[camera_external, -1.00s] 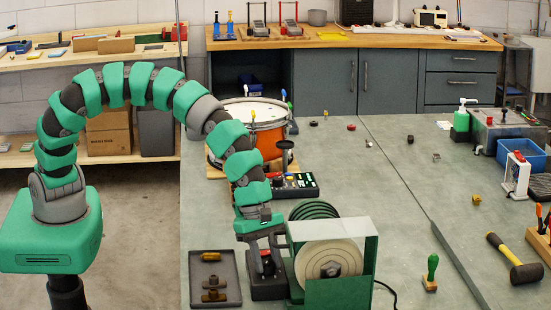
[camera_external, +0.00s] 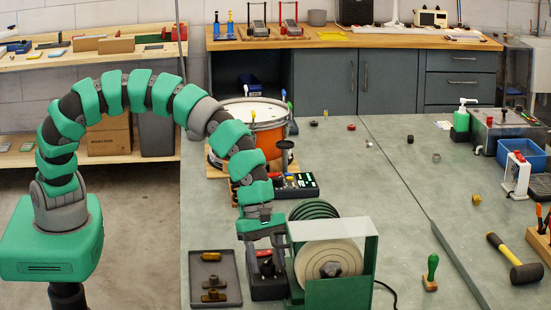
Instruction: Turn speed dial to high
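A green machine (camera_external: 335,296) with a pale round disc (camera_external: 310,262) and a clear guard stands at the front of the grey bench. Left of it is a dark control box (camera_external: 268,291) with a small black dial (camera_external: 267,268) and a bit of red on top. I take this for the speed dial; its markings are too small to read. My gripper (camera_external: 267,266) points down over the box. Its fingers are apart, one on each side of the dial. I cannot tell whether they touch it.
A dark tray (camera_external: 230,282) with brass parts lies left of the box. A drum (camera_external: 268,138) and a panel with buttons (camera_external: 304,185) stand behind. The middle of the bench is mostly clear.

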